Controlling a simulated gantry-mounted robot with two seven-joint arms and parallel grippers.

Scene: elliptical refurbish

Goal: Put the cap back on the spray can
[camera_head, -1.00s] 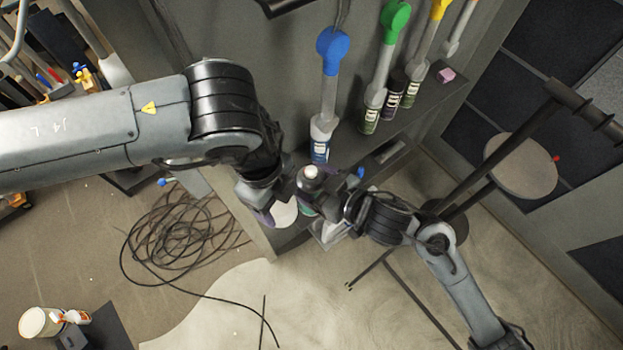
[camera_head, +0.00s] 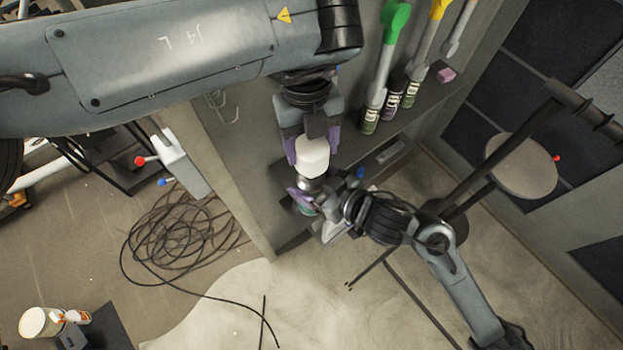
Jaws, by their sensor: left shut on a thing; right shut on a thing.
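The white cap (camera_head: 313,156) is between the fingers of my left gripper (camera_head: 312,150), which is shut on it and points down the picture. My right gripper (camera_head: 308,195) is just below it and is shut on the spray can (camera_head: 305,209). Only a little of the can's greenish side shows, because the cap and the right gripper's fingers hide the rest. The cap is over the top of the can in this view. I cannot tell whether the cap touches the can.
Several bottles, one of them dark (camera_head: 391,94), stand on the shelf (camera_head: 436,93) with a pink block (camera_head: 446,75). A round grey disc (camera_head: 523,165) is at the right. Coiled black cable (camera_head: 180,235) lies on the floor at the lower left.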

